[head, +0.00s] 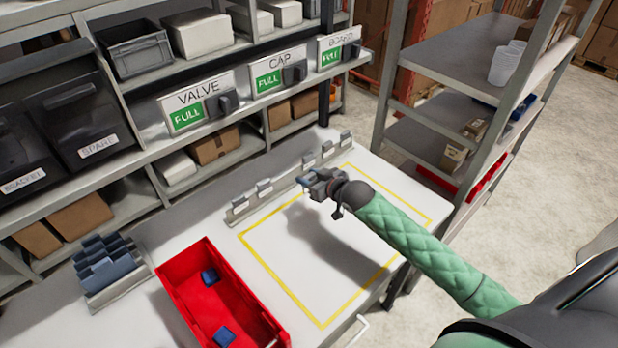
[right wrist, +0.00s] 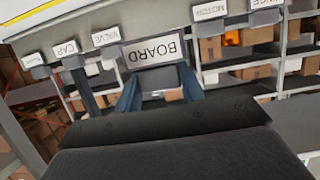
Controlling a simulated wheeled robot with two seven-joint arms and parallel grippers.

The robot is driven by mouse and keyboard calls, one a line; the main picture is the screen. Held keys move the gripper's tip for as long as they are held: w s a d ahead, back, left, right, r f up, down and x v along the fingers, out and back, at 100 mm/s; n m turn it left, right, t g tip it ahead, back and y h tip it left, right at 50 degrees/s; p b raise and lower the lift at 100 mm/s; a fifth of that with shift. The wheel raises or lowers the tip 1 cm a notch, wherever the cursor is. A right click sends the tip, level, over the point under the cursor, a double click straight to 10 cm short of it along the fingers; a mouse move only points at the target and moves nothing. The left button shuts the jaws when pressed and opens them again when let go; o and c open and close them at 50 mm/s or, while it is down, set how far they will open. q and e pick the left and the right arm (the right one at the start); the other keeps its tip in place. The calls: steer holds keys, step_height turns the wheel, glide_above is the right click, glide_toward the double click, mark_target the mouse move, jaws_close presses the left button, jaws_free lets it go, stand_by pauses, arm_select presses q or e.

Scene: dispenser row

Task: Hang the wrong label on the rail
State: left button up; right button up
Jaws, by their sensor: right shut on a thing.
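My right gripper (head: 318,184) is at the back of the white table, in front of the rail (head: 285,182). In the right wrist view, it (right wrist: 158,92) is shut on the grey tab of a white BOARD label (right wrist: 155,51), which appears upside down and larger than its neighbours. The label sits at the gap between the two left and three right tabs on the rail; I cannot tell whether it touches the rail. VALVE (right wrist: 106,37), CAP (right wrist: 67,48) and MOTOR (right wrist: 209,10) labels flank it. Shelf labels VALVE (head: 197,98), CAP (head: 277,80) and BOARD (head: 338,45) carry green FULL cards. My left gripper is out of view.
A red bin (head: 178,289) with two blue pieces stands front left, beside a holder of blue-grey pieces (head: 105,267). A yellow outline (head: 268,273) marks clear table. Dark BRACKET and SPARE bins (head: 70,103) are on the left shelf. Another rack (head: 455,60) stands right.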

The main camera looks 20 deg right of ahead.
steer(key=shift+x, duration=0.95)
steer(key=w+a+b, duration=0.1)
steer(key=w, duration=0.2)
steer(key=w+a+b, duration=0.1)
steer(key=w+b, duration=0.1)
steer(key=w, duration=0.1)
steer(key=w+a+b, duration=0.1)
steer(key=w, duration=0.1)
steer(key=shift+w+a+f, duration=0.1)
steer(key=shift+w+f, duration=0.1)
steer(key=shift+w, duration=0.2)
steer(key=shift+f+b, duration=0.1)
steer(key=shift+b, duration=0.2)
steer(key=shift+f+b, duration=0.65)
steer(key=shift+f, duration=0.6)
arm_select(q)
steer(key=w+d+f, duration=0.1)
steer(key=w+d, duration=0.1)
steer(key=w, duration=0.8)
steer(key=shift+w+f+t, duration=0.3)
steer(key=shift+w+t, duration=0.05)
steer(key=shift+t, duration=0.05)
arm_select(e)
steer(key=shift+f, duration=0.3)
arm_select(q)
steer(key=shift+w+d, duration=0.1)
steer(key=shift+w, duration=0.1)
